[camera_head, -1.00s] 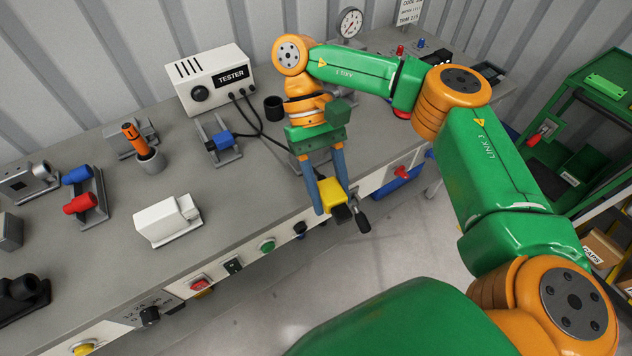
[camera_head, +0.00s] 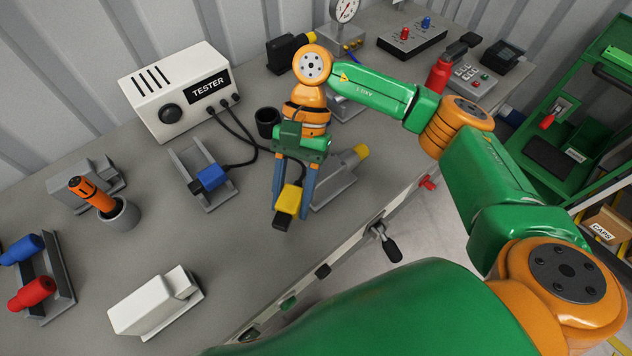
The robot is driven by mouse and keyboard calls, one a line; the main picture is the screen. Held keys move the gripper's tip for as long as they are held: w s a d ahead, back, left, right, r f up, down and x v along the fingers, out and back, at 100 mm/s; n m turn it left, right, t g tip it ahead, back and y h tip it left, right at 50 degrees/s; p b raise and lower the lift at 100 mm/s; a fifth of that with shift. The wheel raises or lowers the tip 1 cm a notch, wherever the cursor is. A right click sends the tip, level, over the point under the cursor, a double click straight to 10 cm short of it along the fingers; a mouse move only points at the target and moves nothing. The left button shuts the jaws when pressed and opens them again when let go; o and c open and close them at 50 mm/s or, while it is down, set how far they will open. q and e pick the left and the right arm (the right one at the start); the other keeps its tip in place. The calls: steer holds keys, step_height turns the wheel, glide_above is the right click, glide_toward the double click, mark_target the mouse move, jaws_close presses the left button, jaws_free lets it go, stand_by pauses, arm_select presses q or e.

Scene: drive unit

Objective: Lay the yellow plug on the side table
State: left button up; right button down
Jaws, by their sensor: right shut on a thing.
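The yellow plug (camera_head: 289,198) has a black end pointing down. My right gripper (camera_head: 292,209) is shut on it, with one blue finger on each side. Gripper and plug appear over the grey workbench (camera_head: 235,255) near its front edge; whether the plug touches the bench I cannot tell. A green stand with shelves (camera_head: 545,150) is at the right, apart from the bench; I cannot tell whether it is the side table. My left gripper is not in view.
A grey holder (camera_head: 335,185) with a yellow-ended part is just right of the plug. A blue plug (camera_head: 210,177) sits in a cradle, cabled to the white tester (camera_head: 180,95). A black cup (camera_head: 268,122) stands behind. A lever (camera_head: 387,245) juts from the bench front.

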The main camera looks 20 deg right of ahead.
mark_target(265, 235)
steer(key=a+m+t+b, duration=0.1)
steer(key=a+f+m+y, duration=0.1)
steer(key=a+m, duration=0.1)
steer(key=a+f+m+t+b, duration=0.1)
steer(key=m, duration=0.1)
steer(key=shift+w+a+f+t+y+b, duration=0.2)
steer(key=shift+w+t+y+b, duration=0.1)
steer(key=shift+w+y, duration=0.1)
steer(key=shift+w+a+m, duration=0.2)
steer(key=shift+a+m, duration=0.05)
steer(key=shift+m, duration=0.35)
steer(key=shift+f+b, duration=1.75)
steer(key=shift+f, duration=1.4)
steer(key=shift+f+b, duration=0.35)
steer(key=shift+b, duration=0.1)
